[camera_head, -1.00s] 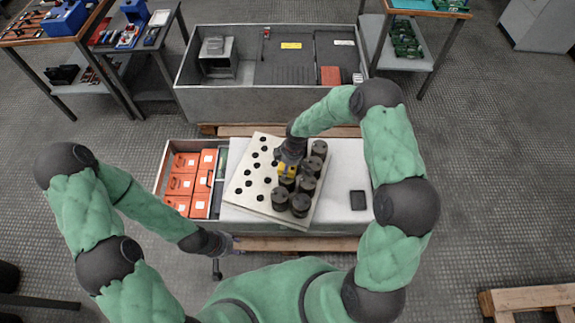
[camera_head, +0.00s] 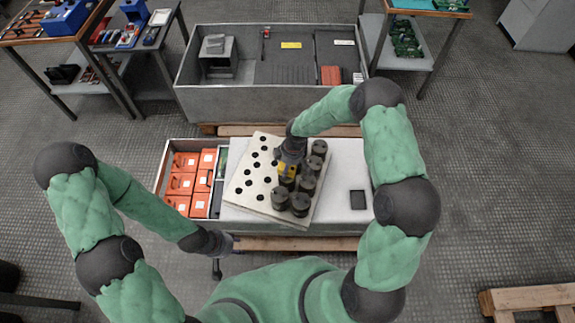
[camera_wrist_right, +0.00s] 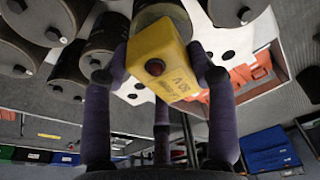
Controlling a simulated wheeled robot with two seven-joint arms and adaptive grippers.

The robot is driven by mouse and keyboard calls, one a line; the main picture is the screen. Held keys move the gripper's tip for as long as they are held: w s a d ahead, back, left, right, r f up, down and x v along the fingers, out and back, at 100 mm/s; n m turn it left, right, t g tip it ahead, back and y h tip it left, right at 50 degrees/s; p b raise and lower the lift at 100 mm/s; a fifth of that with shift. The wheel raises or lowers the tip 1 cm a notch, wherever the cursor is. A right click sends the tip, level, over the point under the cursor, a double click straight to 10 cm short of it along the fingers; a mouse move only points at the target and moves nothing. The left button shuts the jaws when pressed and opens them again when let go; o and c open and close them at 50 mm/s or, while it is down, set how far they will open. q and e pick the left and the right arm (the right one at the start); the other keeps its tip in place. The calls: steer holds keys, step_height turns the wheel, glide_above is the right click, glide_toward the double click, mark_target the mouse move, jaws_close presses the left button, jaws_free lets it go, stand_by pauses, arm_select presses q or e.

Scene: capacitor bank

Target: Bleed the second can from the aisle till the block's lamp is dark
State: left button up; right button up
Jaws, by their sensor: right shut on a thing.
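Several dark cans (camera_head: 300,203) stand in two rows on the right part of a pale plate with holes (camera_head: 245,190). They also show at the top of the right wrist view (camera_wrist_right: 62,75). My right gripper (camera_head: 287,170) is over the near row, shut on a yellow block (camera_wrist_right: 160,58). The block's round lamp (camera_wrist_right: 155,67) looks dull dark red, with no clear glow. The block overlaps a can's end in the wrist view; I cannot tell whether they touch. My left gripper (camera_head: 222,243) is low at the bench's near edge, apart from the cans; its fingers are unclear.
Orange boxes (camera_head: 181,183) fill a tray left of the plate. A dark square pad (camera_head: 358,200) lies on the pale top (camera_head: 345,170) at right, which is otherwise clear. A grey bin (camera_head: 270,103) stands behind. Side tables (camera_head: 140,40) are farther back.

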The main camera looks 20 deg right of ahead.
steer(key=shift+f+b, duration=0.55)
steer(key=shift+f, duration=0.2)
stand_by(0.8)
steer(key=o, duration=1.5)
steer(key=shift+c, duration=0.2)
steer(key=r, duration=0.4)
steer(key=d+r, duration=0.1)
steer(key=r, duration=0.7)
steer(key=shift+s+d, duration=0.25)
steer(key=shift+s, duration=0.15)
steer(key=shift+f, duration=0.1)
